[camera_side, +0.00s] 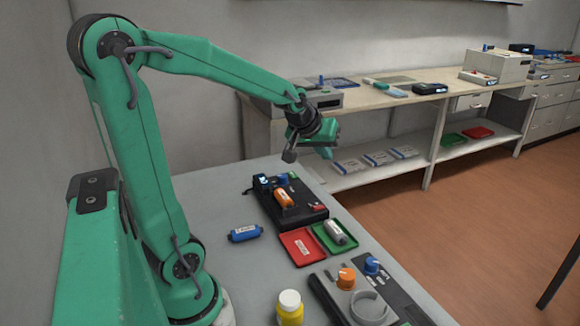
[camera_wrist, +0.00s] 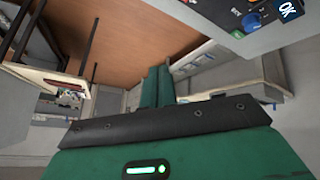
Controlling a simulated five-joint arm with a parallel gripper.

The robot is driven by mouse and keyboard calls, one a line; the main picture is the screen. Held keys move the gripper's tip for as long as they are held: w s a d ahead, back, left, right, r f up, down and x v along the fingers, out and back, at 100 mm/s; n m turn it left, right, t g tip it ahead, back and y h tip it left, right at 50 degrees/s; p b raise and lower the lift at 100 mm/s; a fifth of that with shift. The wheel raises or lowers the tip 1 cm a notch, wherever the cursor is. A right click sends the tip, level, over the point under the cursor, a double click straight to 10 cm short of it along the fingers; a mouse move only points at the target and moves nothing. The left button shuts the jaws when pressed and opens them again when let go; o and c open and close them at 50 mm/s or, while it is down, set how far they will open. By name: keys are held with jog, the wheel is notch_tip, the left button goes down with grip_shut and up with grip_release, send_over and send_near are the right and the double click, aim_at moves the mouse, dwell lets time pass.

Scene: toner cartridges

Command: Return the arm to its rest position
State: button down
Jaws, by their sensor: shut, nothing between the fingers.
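My green arm stands at the left in the side view. It arches up and reaches to the right over the far part of the grey table (camera_side: 222,180). My gripper (camera_side: 326,153) hangs in the air above and beyond the black device on the table, apart from everything there. Its fingers are shut with nothing between them. In the wrist view my gripper (camera_wrist: 157,72) shows two green fingers side by side, pointing toward the brown floor and the shelves.
A black device (camera_side: 310,213) holds an orange cartridge (camera_side: 284,197). A blue cartridge (camera_side: 244,233) lies left of a red tray (camera_side: 301,257). A green tray (camera_side: 322,229) holds a grey cartridge (camera_side: 336,232). A yellow bottle (camera_side: 290,310) stands in front. A workbench (camera_side: 425,102) runs behind.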

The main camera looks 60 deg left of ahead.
jog(key=s+d+r+m+g+h, duration=0.1)
jog(key=s+d+m+h, duration=0.1)
jog(key=s+d+m, duration=0.6)
jog(key=s+d, duration=0.7)
jog(key=shift+s+r+m+h, duration=0.3)
jog(key=shift+s+r+h, duration=0.05)
jog(key=shift+s+h, duration=0.05)
